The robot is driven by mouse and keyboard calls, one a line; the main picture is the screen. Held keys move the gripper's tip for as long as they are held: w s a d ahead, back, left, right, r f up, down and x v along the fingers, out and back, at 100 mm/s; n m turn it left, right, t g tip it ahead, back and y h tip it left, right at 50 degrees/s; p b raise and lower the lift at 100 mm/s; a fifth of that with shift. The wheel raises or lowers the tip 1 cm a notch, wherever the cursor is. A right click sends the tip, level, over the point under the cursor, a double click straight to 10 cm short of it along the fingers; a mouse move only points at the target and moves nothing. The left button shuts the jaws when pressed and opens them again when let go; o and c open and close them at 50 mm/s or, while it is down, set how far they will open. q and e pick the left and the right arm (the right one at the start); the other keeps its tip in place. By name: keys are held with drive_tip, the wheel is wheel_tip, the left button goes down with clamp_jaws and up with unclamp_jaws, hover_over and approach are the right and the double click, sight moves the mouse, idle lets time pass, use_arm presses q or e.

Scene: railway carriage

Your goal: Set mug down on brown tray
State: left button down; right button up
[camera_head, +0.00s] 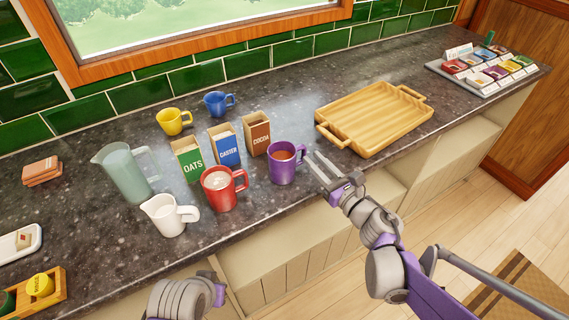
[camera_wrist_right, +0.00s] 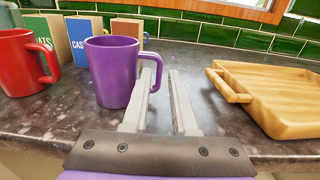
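A purple mug (camera_head: 282,163) with brown liquid stands upright on the dark counter, its handle towards my right gripper (camera_head: 323,169). In the right wrist view, the purple mug (camera_wrist_right: 112,73) stands just left of the open fingers (camera_wrist_right: 162,95). The left finger is close to the handle; I cannot tell whether they touch. The gripper holds nothing. The light-brown wooden tray (camera_head: 326,133) lies empty on the counter to the right of the mug; it also shows in the wrist view (camera_wrist_right: 229,93). My left gripper is not in view; only part of that arm shows at the bottom.
A red mug (camera_head: 220,188), a white jug (camera_head: 169,216) and a pale green pitcher (camera_head: 124,174) stand left of the purple mug. Cartons, including the cocoa carton (camera_head: 257,135), stand behind it. Yellow (camera_head: 173,122) and blue (camera_head: 217,104) mugs are farther back.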

sight(306, 153)
drive_tip(key=x, duration=0.5)
drive_tip(key=shift+w+a+f, duration=0.15)
drive_tip(key=shift+f, duration=0.1)
clamp_jaws()
idle(1.2)
